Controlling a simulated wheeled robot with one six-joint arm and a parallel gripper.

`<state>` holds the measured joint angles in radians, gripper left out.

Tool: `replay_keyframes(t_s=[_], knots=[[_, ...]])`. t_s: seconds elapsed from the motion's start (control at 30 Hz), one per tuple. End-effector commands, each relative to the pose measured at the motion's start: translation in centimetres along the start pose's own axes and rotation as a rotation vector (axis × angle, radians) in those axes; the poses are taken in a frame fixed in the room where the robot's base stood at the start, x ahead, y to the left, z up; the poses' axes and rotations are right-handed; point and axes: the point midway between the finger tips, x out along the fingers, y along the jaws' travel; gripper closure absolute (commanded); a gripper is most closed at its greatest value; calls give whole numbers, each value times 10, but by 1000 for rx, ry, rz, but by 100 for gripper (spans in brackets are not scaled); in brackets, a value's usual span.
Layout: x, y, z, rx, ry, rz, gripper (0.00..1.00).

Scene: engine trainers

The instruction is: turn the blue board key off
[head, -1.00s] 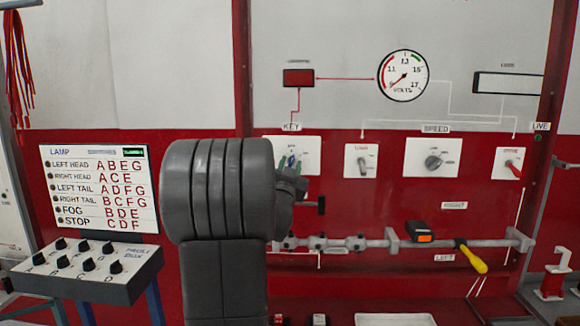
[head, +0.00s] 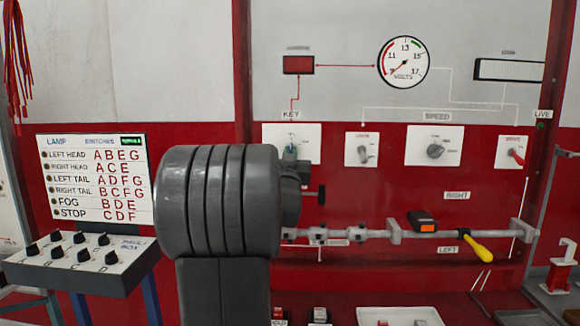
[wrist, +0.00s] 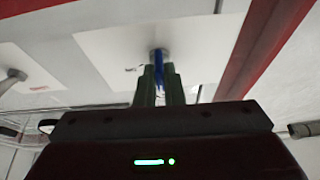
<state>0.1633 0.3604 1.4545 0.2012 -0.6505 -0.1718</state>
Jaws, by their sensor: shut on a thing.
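The blue board key (wrist: 158,69) stands out from its round grey switch on a white plate (wrist: 105,50) in the wrist view. My gripper (wrist: 160,85) is shut on the key, with one green finger on each side of it. In the head view my gripper (head: 292,153) is at the white plate under the KEY label (head: 291,115). My own grey arm covers the area left of and below the plate there, and the key itself is mostly hidden by the fingers.
Right of the key plate are a small lever switch (head: 362,152), a grey SPEED knob (head: 435,150) and a red-handled switch (head: 517,155). The lamp switch box (head: 82,265) stands at the left.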

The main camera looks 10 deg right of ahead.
Motion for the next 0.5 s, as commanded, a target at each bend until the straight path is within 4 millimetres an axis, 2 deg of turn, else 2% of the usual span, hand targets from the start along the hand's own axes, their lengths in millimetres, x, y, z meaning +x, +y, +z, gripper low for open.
replay_keyframes(t_s=[0.47,0.5], knots=[[0,0,0,-50,-1,-20,100],[0,0,0,-50,-1,-20,88]])
